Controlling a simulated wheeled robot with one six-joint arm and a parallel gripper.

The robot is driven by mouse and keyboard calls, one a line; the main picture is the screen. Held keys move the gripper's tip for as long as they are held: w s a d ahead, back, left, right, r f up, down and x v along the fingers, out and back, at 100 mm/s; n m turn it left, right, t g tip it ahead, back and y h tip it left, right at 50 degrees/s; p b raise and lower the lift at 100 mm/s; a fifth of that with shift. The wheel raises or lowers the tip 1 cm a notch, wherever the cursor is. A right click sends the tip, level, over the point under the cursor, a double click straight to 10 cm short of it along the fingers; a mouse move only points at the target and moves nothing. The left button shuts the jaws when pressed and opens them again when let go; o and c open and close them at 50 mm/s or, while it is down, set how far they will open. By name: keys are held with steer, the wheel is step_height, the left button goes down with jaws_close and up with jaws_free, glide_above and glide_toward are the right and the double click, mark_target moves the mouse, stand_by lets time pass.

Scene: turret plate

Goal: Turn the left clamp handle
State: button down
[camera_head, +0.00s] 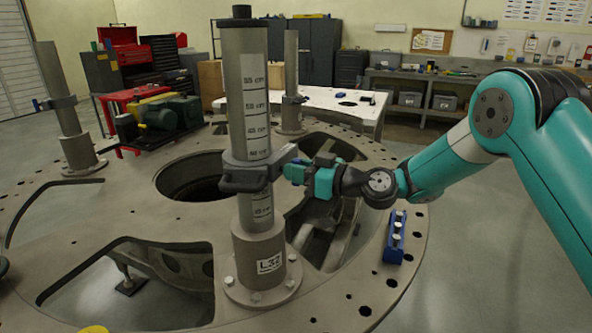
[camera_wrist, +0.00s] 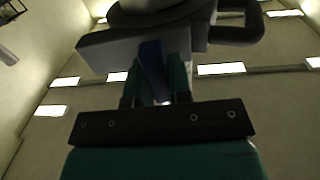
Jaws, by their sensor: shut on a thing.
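A grey clamp (camera_head: 250,178) sits around the tall central post (camera_head: 245,110), which carries a centimetre scale and an "L32" label at its foot. My gripper (camera_head: 293,172) comes in from the right at the clamp's right side. In the wrist view, a blue clamp handle (camera_wrist: 152,68) lies between the two fingers of my gripper (camera_wrist: 155,80), which are shut on it. The grey clamp body (camera_wrist: 95,52) spans the top of that view. In the head view the handle is mostly hidden by the gripper. I cannot tell its exact angle.
The posts stand on a large round plate (camera_head: 130,215) with wide cutouts. A left post (camera_head: 65,115) and a back post (camera_head: 291,75) also carry clamps. A blue holder (camera_head: 394,237) stands on the plate at right. Behind are a white table (camera_head: 330,97) and a workbench.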

steer(key=shift+m, duration=0.3)
steer(key=m+b, duration=0.2)
steer(key=b, duration=0.1)
steer(key=shift+w+f+m, duration=0.1)
steer(key=shift+f+m, duration=0.05)
steer(key=shift+m, duration=0.15)
steer(key=m+b, duration=0.2)
steer(key=m, duration=0.3)
steer(key=shift+w+d, duration=0.1)
steer(key=m, duration=0.4)
steer(key=shift+w+m, duration=0.1)
steer(key=shift+m, duration=0.3)
steer(key=m+p, duration=0.1)
steer(key=m, duration=0.3)
steer(key=shift+d+m, duration=0.1)
steer(key=shift+m, duration=0.3)
steer(key=c, duration=1)
jaws_free()
steer(key=shift+f, duration=0.1)
steer(key=shift+c, duration=0.2)
